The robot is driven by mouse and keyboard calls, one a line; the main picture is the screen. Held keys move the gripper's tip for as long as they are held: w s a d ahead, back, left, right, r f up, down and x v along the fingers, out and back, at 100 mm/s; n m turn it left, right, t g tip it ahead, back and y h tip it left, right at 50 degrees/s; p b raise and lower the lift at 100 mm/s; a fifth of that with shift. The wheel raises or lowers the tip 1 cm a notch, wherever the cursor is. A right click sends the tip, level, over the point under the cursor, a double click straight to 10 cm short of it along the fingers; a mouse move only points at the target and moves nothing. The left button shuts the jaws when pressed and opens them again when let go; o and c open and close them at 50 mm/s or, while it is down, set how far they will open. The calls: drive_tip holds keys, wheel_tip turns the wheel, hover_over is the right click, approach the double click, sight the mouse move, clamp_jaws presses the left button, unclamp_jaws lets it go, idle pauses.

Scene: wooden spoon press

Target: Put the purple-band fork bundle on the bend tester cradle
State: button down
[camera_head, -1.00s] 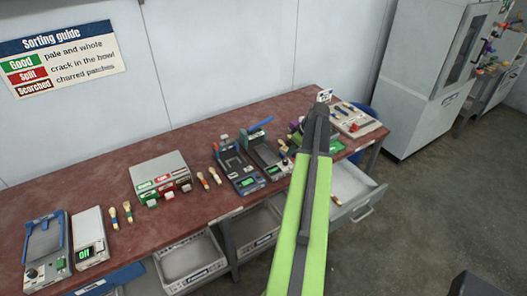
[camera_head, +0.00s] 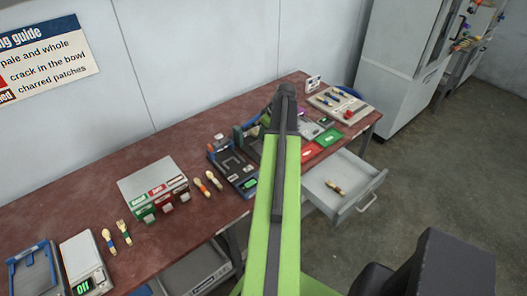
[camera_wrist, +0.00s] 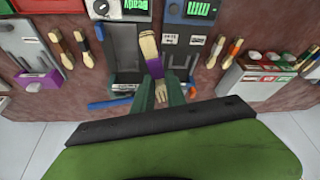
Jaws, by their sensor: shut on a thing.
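The purple-band fork bundle (camera_wrist: 152,58) is pale wood with a purple wrap. In the wrist view it points away from my gripper (camera_wrist: 160,88), its fork tines between the dark green fingers. My gripper is shut on it. The bundle shows over the dark bed of the bend tester cradle (camera_wrist: 125,60), a device with a blue lever, a dial and a green "Ready" display. I cannot tell whether the bundle touches the bed. In the head view my arm hides the gripper and bundle and covers much of the tester (camera_head: 249,142).
A second device (camera_head: 232,165) with a green display stands close beside the tester. A button box (camera_head: 153,188) and several banded utensils lie along the table. An open drawer (camera_head: 345,190) juts out.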

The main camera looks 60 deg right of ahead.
drive_tip(key=s+d+f+m+h+b, duration=0.1)
drive_tip(key=s+d+f+m+b, duration=0.1)
drive_tip(key=d+f+b, duration=0.3)
drive_tip(key=s+d+f+m+b, duration=0.1)
drive_tip(key=s+d+f+b, duration=0.15)
drive_tip(key=d, duration=0.55)
drive_tip(key=b, duration=0.6)
approach(261, 149)
drive_tip(key=shift+w+d+f, duration=0.2)
drive_tip(key=shift+w+f, duration=0.15)
drive_tip(key=shift+w, duration=0.15)
drive_tip(key=shift+w+d+f, duration=0.25)
drive_tip(key=shift+w+f, duration=0.1)
drive_tip(key=shift+w, duration=0.4)
wheel_tip(261, 149, down, 4)
drive_tip(key=b, duration=0.4)
drive_tip(key=shift+f+b, duration=0.2)
drive_tip(key=shift+b, duration=0.2)
drive_tip(key=shift+a+r, duration=0.1)
drive_tip(key=shift+r, duration=0.15)
drive_tip(key=shift+f, duration=0.15)
drive_tip(key=c, duration=1.3)
unclamp_jaws()
